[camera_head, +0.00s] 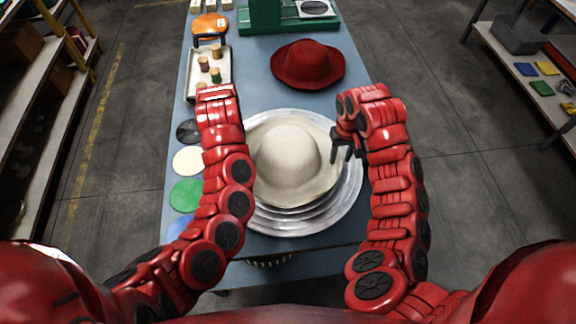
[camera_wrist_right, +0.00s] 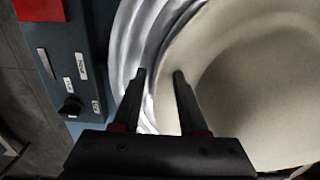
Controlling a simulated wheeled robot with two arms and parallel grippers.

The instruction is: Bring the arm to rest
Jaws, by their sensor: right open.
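My right gripper (camera_head: 341,150) is open beside the right edge of the cream hat (camera_head: 283,158). In the right wrist view its two fingers (camera_wrist_right: 159,73) are apart with nothing visibly held between them. They show in front of the hat's pale brim (camera_wrist_right: 215,100) and the silver rims (camera_wrist_right: 128,50); whether they touch is unclear. The hat sits crown up on stacked round silver plates (camera_head: 345,200) on the blue table (camera_head: 255,75). My left arm reaches forward along the table's left side; its gripper is hidden.
A red hat (camera_head: 307,62) lies beyond the plates, before a green press base (camera_head: 268,18). A tray (camera_head: 192,88) with small spools and several coloured discs (camera_head: 186,194) line the left side. Shelves stand left and right, with floor between.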

